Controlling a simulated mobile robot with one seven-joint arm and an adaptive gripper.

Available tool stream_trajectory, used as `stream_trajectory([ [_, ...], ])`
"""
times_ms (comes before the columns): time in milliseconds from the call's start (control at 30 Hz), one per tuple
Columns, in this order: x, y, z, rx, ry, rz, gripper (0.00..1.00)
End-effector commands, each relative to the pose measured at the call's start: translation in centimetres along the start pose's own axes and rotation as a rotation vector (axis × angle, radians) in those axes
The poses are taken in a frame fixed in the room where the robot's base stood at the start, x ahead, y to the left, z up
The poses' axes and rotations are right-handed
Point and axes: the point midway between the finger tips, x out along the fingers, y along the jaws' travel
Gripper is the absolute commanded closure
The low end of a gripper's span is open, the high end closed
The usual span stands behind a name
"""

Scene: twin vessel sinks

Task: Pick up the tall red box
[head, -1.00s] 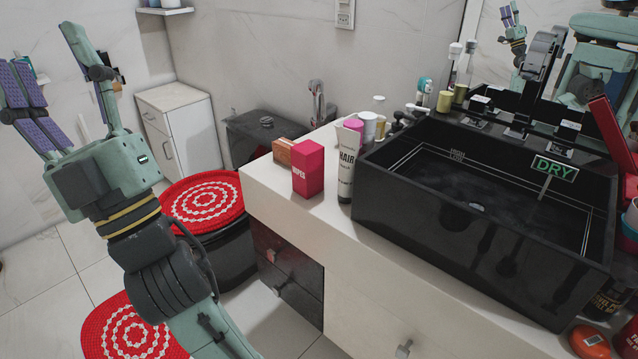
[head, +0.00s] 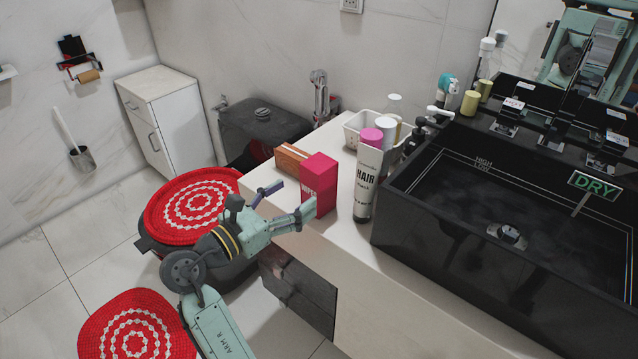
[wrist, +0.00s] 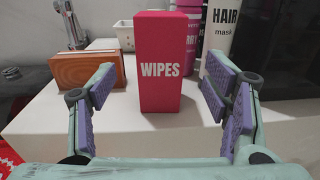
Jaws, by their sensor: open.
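The tall red box (head: 318,183), marked WIPES, stands upright on the white counter near its left end. In the wrist view the box (wrist: 160,95) is centred, a little beyond the fingertips. My gripper (head: 287,201) is at the counter's left edge, just left of the box. It is open, and in the wrist view its purple-padded fingers (wrist: 162,97) spread to both sides of the box with gaps on each side. Nothing is held. The box's far side is hidden.
An orange-brown box (head: 290,158) stands behind and left of the red box. A white HAIR mask tube (head: 367,184) stands close to its right. The black sink (head: 430,245) lies further right. A white basket (head: 356,130) with bottles is behind. The counter front is clear.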

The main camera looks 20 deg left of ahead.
Motion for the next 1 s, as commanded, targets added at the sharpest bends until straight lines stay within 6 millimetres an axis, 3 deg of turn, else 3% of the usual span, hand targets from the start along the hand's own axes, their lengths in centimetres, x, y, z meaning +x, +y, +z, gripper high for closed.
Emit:
stream_trajectory([
  [100,1.9,0.0,0.1,0.001,0.001,-0.001,0.30],
  [333,3.7,0.0,0.0,0.003,0.000,0.002,0.30],
  [633,7.8,-0.2,-0.4,0.006,0.000,0.003,0.30],
  [933,8.2,-0.1,-0.6,0.006,0.000,0.004,0.30],
  [1000,8.2,-0.1,-0.6,0.006,0.000,0.004,0.35],
])
